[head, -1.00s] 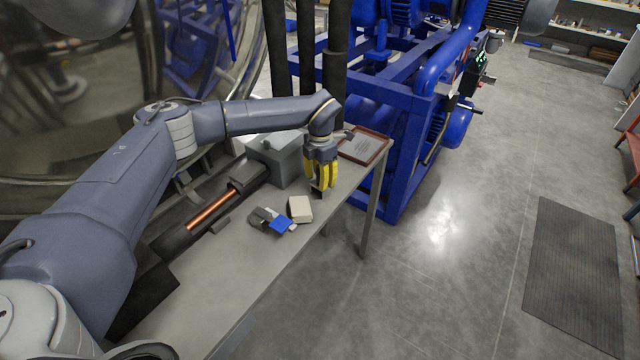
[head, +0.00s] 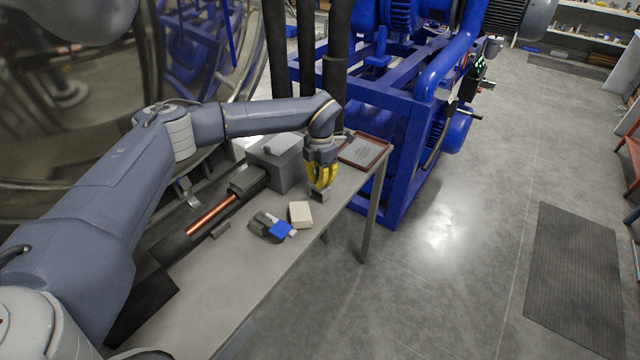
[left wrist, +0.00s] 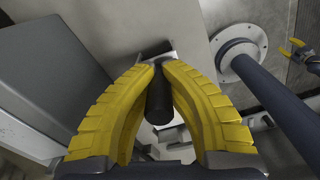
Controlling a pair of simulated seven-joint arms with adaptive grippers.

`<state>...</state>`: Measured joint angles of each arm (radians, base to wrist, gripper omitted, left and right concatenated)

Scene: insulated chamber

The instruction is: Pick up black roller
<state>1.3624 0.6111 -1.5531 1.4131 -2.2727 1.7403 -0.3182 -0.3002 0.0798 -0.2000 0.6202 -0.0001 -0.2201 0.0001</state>
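The black roller (left wrist: 158,103) is a short dark cylinder between the two yellow fingers of my left gripper (left wrist: 158,66) in the left wrist view. The fingers close in on it from both sides, their tips nearly together at its far end. In the head view my left gripper (head: 321,188) points down at the far end of the table, beside the grey box; the roller cannot be made out clearly there. A small gripper with yellow fingers, apparently my right one (left wrist: 291,47), shows at the right edge of the left wrist view, its fingertips apart.
The grey table (head: 225,285) holds a grey box (head: 284,172), a beige block (head: 300,214), a blue item (head: 281,229) and a red-rimmed tray (head: 378,156). A copper rod (head: 211,214) lies left. A blue machine frame (head: 400,185) stands beyond; floor on the right is open.

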